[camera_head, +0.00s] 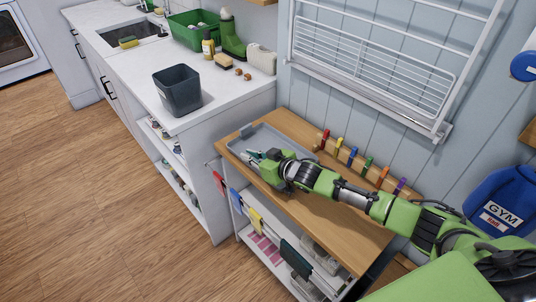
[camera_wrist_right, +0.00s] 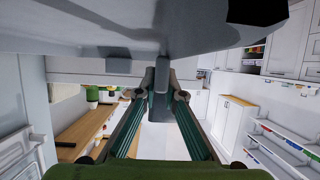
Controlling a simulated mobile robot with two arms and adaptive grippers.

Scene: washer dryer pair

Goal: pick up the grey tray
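The grey tray (camera_head: 238,142) is shallow and rectangular. In the head view it shows at the far left end of the wooden tabletop. My right gripper (camera_head: 256,155) is over its near side and hides part of it. I cannot tell whether the tray rests on the top or is slightly raised. In the right wrist view the green fingers of my right gripper (camera_wrist_right: 161,90) converge near a narrow grey piece, under a large grey surface that fills the top. Whether the fingers are closed on the tray rim is not clear. My left gripper is not in view.
The wooden tabletop (camera_head: 338,226) is mostly bare. Colored clips on a wooden strip (camera_head: 345,155) and a white drying rack (camera_head: 390,70) are behind it. The white counter (camera_head: 135,62) beyond holds a dark grey bin (camera_head: 178,92) and a green crate (camera_head: 186,35). Cloths hang in front.

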